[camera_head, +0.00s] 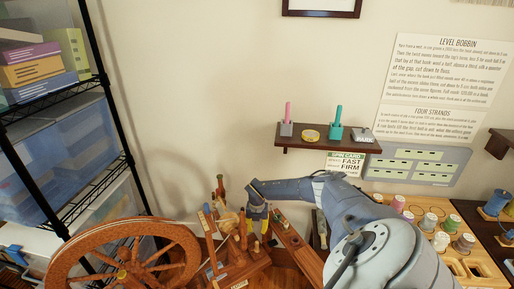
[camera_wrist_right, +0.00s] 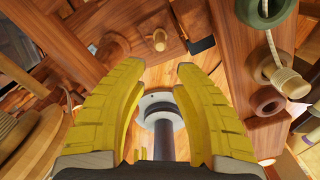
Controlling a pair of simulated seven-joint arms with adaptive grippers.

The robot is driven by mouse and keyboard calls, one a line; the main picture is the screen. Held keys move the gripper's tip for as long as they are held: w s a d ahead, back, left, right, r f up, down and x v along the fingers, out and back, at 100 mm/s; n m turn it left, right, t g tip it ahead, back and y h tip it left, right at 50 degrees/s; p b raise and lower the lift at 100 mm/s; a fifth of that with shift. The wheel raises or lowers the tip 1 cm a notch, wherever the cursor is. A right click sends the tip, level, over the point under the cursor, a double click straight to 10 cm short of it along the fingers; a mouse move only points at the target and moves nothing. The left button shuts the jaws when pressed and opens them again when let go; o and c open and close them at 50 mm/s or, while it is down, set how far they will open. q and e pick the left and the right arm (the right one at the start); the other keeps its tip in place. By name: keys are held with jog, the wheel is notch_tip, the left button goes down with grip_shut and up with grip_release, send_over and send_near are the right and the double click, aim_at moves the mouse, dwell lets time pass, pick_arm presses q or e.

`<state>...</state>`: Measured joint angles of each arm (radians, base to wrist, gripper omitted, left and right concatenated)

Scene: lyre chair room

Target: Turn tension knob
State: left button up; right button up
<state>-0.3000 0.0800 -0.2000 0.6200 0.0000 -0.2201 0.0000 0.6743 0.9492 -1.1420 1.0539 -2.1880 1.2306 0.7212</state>
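The spinning wheel (camera_head: 187,238) stands at the lower left of the head view, with its wooden frame (camera_head: 296,246) to the right of it. My right gripper (camera_head: 254,240) points down over this frame. In the wrist view its yellow fingers (camera_wrist_right: 157,68) are open and apart, with nothing gripped. A grey round disc with a dark post (camera_wrist_right: 158,103) shows between and below the fingers. A small pale wooden knob (camera_wrist_right: 159,40) sits on the wood beyond the fingertips. I cannot tell which of these is the tension knob. My left gripper is not in view.
In the wrist view a green spool (camera_wrist_right: 264,12) and a cord-wrapped peg (camera_wrist_right: 291,84) are close on the right. Wooden beams flank the fingers. A wall shelf (camera_head: 310,145) hangs behind. A rack of thread spools (camera_head: 441,241) stands right, metal shelving (camera_head: 100,75) left.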

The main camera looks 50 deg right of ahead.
jog(key=shift+r, duration=0.1)
notch_tip(320, 180, up, 5)
jog(key=m, duration=0.4)
send_over(257, 242)
jog(key=shift+m, duration=0.4)
notch_tip(257, 242, down, 14)
jog(key=shift+r, duration=0.25)
jog(key=shift+w+f, duration=0.1)
jog(key=shift+f, duration=1.4)
jog(key=shift+c, duration=0.6)
grip_shut()
